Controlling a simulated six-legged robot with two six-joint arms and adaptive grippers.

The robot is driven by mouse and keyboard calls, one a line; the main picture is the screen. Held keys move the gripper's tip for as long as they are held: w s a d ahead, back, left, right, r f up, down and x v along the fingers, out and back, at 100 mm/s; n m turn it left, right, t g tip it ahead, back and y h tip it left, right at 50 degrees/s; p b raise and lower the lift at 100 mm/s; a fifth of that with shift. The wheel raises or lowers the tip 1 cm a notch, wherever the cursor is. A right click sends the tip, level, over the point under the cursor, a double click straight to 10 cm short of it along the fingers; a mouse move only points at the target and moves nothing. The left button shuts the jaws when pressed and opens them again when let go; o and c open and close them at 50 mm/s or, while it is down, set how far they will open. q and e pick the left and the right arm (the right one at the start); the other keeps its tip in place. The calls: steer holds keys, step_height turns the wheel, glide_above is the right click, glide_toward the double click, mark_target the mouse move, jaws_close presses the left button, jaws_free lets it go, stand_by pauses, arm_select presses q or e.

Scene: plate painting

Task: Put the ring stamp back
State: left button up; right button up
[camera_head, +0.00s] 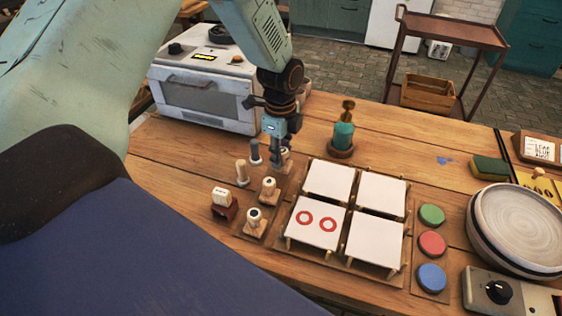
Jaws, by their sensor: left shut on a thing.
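My left gripper (278,157) points down at the back end of the wooden stamp rack (243,235). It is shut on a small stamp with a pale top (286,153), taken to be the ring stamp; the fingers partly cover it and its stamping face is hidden. The stamp is at the rack's rear place; I cannot tell whether it touches the base. Two other stamps stand in front of it, the middle stamp (268,188) and the front stamp (256,217). The front-left white tile (316,236) bears two red rings. My right gripper is not in view.
Three blank tiles, such as the back-left tile (329,181), stand beside it. Green (431,214), red (432,243) and blue (431,277) pads lie right of them.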

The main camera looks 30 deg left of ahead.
arm_select(q)
step_height(320, 180, down, 2)
steer(key=shift+s+f, duration=0.1)
steer(key=shift+f, duration=0.1)
steer(key=shift+d, duration=0.1)
steer(key=shift+f, duration=0.25)
steer(key=o, duration=0.6)
steer(key=shift+c, duration=0.2)
steer(key=o, duration=0.3)
steer(key=shift+o, duration=0.2)
steer(key=shift+r, duration=0.15)
